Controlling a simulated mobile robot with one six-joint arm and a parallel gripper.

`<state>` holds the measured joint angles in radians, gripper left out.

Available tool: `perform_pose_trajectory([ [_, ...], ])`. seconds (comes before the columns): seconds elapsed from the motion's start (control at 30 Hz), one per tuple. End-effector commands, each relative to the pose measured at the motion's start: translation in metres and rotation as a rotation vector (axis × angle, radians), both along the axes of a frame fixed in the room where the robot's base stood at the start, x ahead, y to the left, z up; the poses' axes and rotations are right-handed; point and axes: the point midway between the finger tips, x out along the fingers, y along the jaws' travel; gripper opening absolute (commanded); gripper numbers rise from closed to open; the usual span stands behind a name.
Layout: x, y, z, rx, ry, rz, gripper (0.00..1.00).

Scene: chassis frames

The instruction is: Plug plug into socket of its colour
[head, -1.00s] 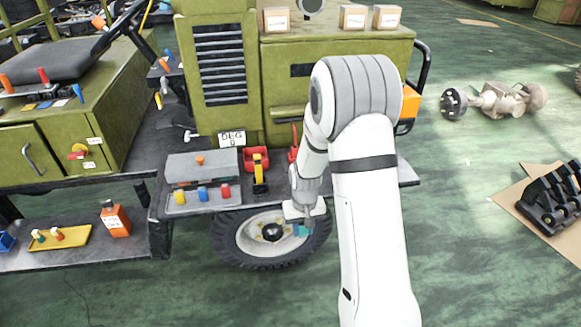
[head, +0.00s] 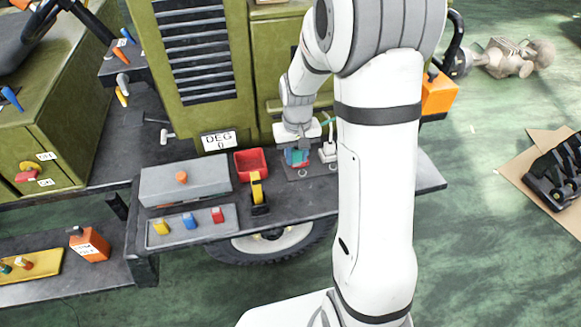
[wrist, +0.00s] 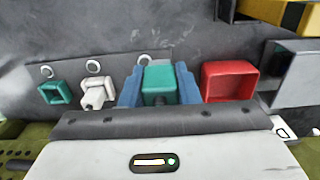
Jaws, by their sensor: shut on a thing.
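My gripper (wrist: 160,88) has its blue fingers shut on a teal plug (wrist: 160,80); the plug also shows in the head view (head: 298,157). The plug is over the near part of a dark grey socket panel (head: 311,174), beside the red bin; I cannot tell if it touches the panel. A teal square socket (wrist: 54,93) is at the left of the panel in the wrist view, apart from the held plug. A white socket or plug (wrist: 98,92) lies between them and also shows in the head view (head: 327,151). What lies under the held plug is hidden.
A red bin (wrist: 229,80) is close beside the gripper. Left of it in the head view are a grey box (head: 190,187) and a tray with yellow, blue and red pieces (head: 212,232). A yellow and black tool (head: 257,192) stands before the bin.

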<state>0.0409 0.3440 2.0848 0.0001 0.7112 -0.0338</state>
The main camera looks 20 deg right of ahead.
Motion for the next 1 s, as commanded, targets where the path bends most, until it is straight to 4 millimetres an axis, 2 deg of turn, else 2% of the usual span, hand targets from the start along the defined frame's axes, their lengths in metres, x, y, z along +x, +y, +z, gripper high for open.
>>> perform_pose_trajectory([
  [0.2,-0.001,0.0,-0.041,0.0,0.007,-0.001,0.06],
  [0.47,-0.001,0.001,-0.064,0.0,0.005,0.001,0.06],
  [0.63,-0.001,0.001,-0.088,0.0,0.006,0.002,0.06],
  [1.0,0.0,0.002,-0.096,0.0,0.001,0.004,0.06],
])
